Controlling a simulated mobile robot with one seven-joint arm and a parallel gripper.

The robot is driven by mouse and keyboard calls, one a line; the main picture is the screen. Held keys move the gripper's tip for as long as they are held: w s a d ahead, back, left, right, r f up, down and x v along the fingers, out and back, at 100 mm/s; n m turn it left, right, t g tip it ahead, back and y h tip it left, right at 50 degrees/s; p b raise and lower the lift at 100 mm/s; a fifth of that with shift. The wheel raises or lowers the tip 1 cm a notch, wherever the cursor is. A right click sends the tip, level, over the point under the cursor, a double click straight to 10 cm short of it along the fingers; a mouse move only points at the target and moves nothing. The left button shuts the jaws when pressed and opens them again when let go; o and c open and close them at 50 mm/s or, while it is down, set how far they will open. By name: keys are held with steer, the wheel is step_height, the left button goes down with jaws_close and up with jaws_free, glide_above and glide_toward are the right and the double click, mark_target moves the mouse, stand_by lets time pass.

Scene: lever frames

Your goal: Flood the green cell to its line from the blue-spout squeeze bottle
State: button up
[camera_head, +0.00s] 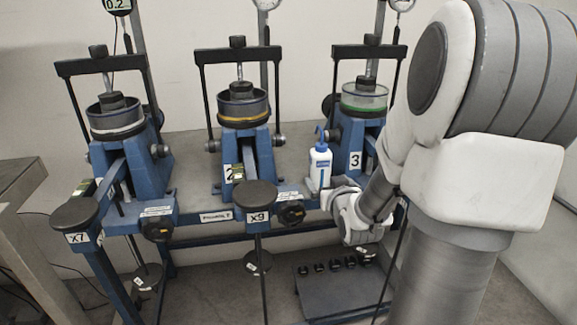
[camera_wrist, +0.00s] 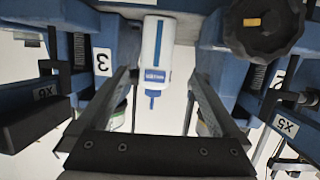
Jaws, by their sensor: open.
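The squeeze bottle (camera_head: 319,164), white with a blue spout and a blue label, stands upright on the bench ledge between frames 2 and 3. In the wrist view the bottle (camera_wrist: 154,52) appears upside down. The green cell (camera_head: 364,99), a clear cup with a green band, sits on the frame marked 3 under a black crossbar; I cannot make out its liquid level or line. My gripper (camera_wrist: 162,82) is open, its two fingers on either side of the bottle with gaps beside it. In the head view my gripper is largely hidden by my wrist.
A yellow-banded cell (camera_head: 243,106) stands on frame 2 and a white-banded cell (camera_head: 116,118) on the left frame. Weights (camera_head: 335,264) sit on a low dark tray below. Lever arms jut forward.

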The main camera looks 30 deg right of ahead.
mark_target(322, 174)
steer(key=b+x, duration=0.3)
steer(key=x, duration=0.6)
steer(key=shift+d+f, duration=0.2)
steer(key=shift+d, duration=0.05)
steer(key=shift+b+x, duration=0.3)
steer(key=shift+x, duration=0.65)
steer(key=shift+r, duration=0.2)
steer(key=c, duration=1)
steer(key=shift+r+p, duration=0.8)
steer(key=shift+r, duration=0.75)
steer(key=shift+s, duration=0.1)
